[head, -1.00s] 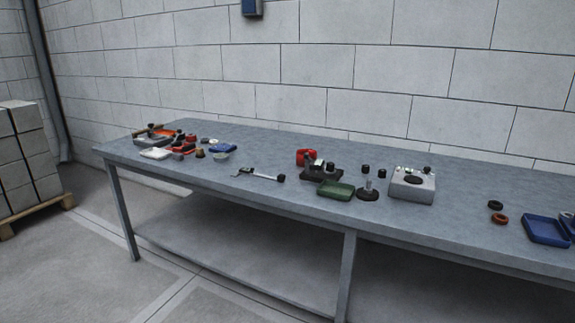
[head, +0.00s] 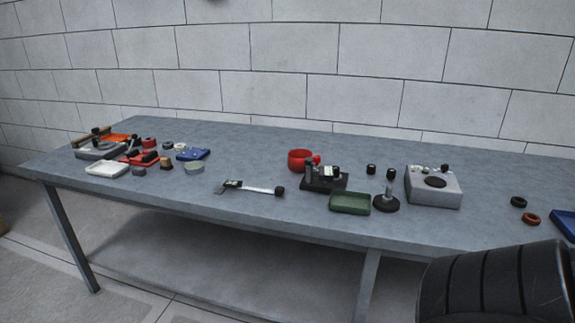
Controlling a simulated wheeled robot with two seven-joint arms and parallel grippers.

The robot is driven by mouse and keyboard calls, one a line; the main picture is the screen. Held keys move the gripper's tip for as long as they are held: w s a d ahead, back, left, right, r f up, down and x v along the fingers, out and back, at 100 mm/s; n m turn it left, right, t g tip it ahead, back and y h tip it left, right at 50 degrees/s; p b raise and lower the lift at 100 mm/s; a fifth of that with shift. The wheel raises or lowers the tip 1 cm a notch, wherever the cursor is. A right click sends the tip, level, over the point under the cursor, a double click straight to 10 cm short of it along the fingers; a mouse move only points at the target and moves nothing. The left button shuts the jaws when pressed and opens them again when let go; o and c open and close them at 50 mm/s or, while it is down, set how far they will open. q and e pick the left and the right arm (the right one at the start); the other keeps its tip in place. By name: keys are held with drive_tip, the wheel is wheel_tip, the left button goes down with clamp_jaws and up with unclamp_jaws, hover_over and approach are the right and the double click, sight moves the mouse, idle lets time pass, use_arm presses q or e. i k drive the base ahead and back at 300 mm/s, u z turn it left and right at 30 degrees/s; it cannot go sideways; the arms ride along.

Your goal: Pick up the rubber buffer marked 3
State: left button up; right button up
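Several small black cylinders that look like rubber buffers are on the grey workbench (head: 270,215). Two stand side by side right of centre, a left one (head: 371,169) and a right one (head: 391,174). Another dark cylinder (head: 279,191) is at the right end of a caliper-like tool (head: 250,188). A further one (head: 445,168) is on top of the light grey boxy device (head: 433,189). Any numbers on them are too small to read, so I cannot tell which is marked 3. Neither of my grippers shows in the head view.
A green tray (head: 350,203), a round-based stand (head: 386,204), a black fixture (head: 323,181) and a red cup-like object (head: 300,159) crowd the middle. Trays and small parts cluster at left. The bench between caliper and left cluster is clear.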

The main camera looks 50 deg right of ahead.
sight(336, 169)
drive_tip(key=z, duration=0.25)
drive_tip(key=i, duration=0.9)
drive_tip(key=z, duration=0.7)
